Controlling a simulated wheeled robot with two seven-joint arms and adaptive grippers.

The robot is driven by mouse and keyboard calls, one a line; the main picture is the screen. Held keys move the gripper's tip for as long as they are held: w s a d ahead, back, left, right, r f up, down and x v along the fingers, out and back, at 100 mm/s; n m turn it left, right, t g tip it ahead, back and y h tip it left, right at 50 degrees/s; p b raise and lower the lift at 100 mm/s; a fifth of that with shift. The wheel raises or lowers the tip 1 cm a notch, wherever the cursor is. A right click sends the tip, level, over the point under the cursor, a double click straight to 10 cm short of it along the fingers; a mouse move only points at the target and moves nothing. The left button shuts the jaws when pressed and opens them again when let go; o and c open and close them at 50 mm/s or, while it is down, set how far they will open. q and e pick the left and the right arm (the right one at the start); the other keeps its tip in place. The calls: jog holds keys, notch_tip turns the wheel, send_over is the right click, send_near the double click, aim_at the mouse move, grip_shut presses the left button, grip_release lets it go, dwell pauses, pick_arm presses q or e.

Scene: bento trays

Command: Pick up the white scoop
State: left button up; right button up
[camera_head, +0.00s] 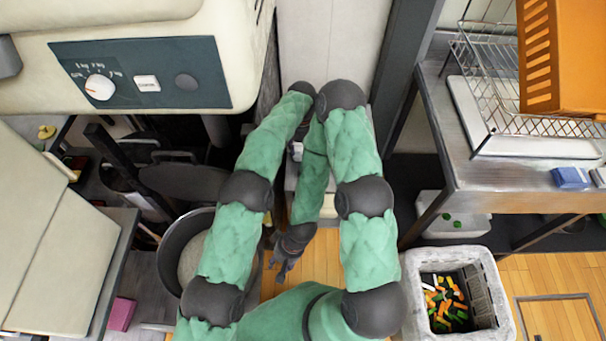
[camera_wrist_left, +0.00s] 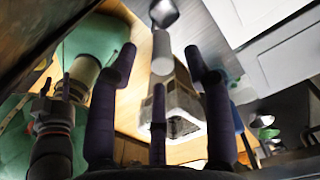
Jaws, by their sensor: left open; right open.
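In the left wrist view, a pale, rounded handle-like piece (camera_wrist_left: 162,55) with a greyish cup-like end (camera_wrist_left: 163,12) stands beyond the fingers; it may be the white scoop, but I cannot be sure. My left gripper (camera_wrist_left: 162,75) is open, its dark fingers spread on either side of that piece in the picture; I cannot tell the distance. In the head view my left gripper is hidden among my arms. My right gripper (camera_head: 283,264) is open and points down, low in the middle of the head view. I cannot make out the scoop in the head view.
A white bin (camera_head: 412,268) with colourful pieces stands on the wooden floor at right. A steel table (camera_head: 505,200) carries a wire rack (camera_head: 480,60) and an orange basket (camera_head: 560,60). A cooker with a control panel (camera_head: 140,75) is at upper left, with a round pot (camera_head: 172,255) below.

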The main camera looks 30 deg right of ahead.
pick_arm(q)
jog(key=f+b, duration=0.1)
jog(key=f, duration=0.2)
jog(key=f+b, duration=0.1)
jog(key=f, duration=0.2)
jog(key=shift+s+d+f, duration=0.15)
jog(key=shift+d+f, duration=0.05)
jog(key=shift+r, duration=0.1)
grip_shut()
